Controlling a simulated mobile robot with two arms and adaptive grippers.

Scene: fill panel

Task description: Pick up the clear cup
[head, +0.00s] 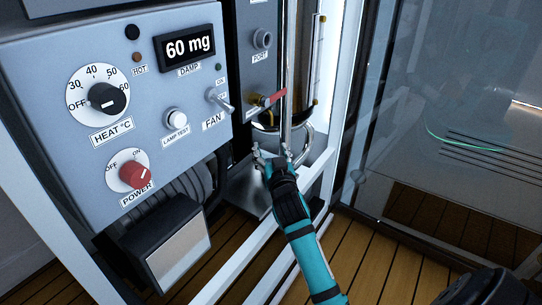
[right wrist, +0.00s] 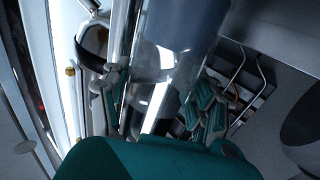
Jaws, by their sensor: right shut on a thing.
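My right gripper (head: 271,158) reaches up from the bottom in the head view, in front of the panel's right side. In the right wrist view its fingers (right wrist: 157,98) sit on either side of a clear, shiny cup (right wrist: 158,72) and are shut on it. The cup is see-through, so its rim and outline are hard to make out. In the head view I cannot clearly tell the cup from the bright metal around the fingertips. My left gripper is not in view.
The grey control panel (head: 150,100) with knobs and switches is left of my gripper. A white frame post (head: 345,95) and a glass door (head: 450,110) stand to the right.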

